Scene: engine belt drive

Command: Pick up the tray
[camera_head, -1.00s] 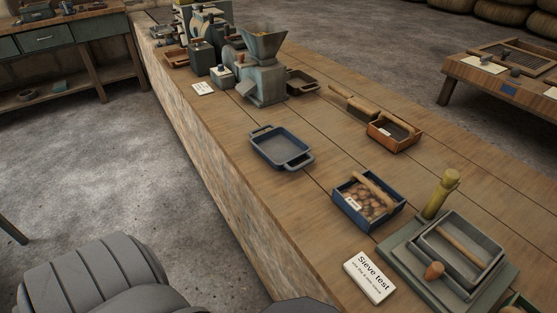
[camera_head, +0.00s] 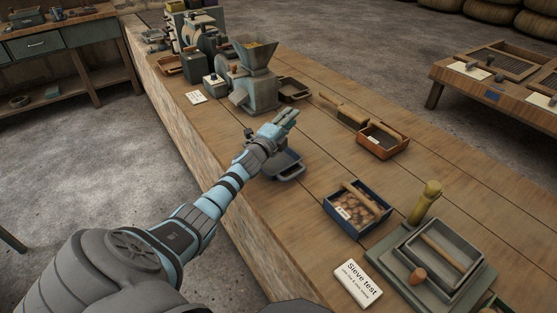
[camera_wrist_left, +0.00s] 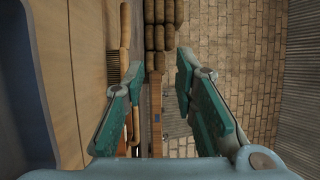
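The tray is a grey-blue rectangular pan (camera_head: 288,167) with handles, on the long wooden bench in the head view. My left forearm and gripper cover much of it, including its far end. My left gripper (camera_head: 289,118) extends over the tray's far part; its fingers are empty. In the left wrist view the gripper (camera_wrist_left: 162,68) shows two teal fingers spread apart with nothing between them. A dark blue-grey surface fills that view's left edge, probably the tray (camera_wrist_left: 14,95); contact cannot be told. My right gripper is not in view.
A hopper machine (camera_head: 251,80) stands beyond the tray. A blue box of brown lumps (camera_head: 358,208), an orange-brown box (camera_head: 383,140) and a sieve stand (camera_head: 440,255) are to the right. A "Sieve test" card (camera_head: 358,284) lies in front. Bare bench lies between them.

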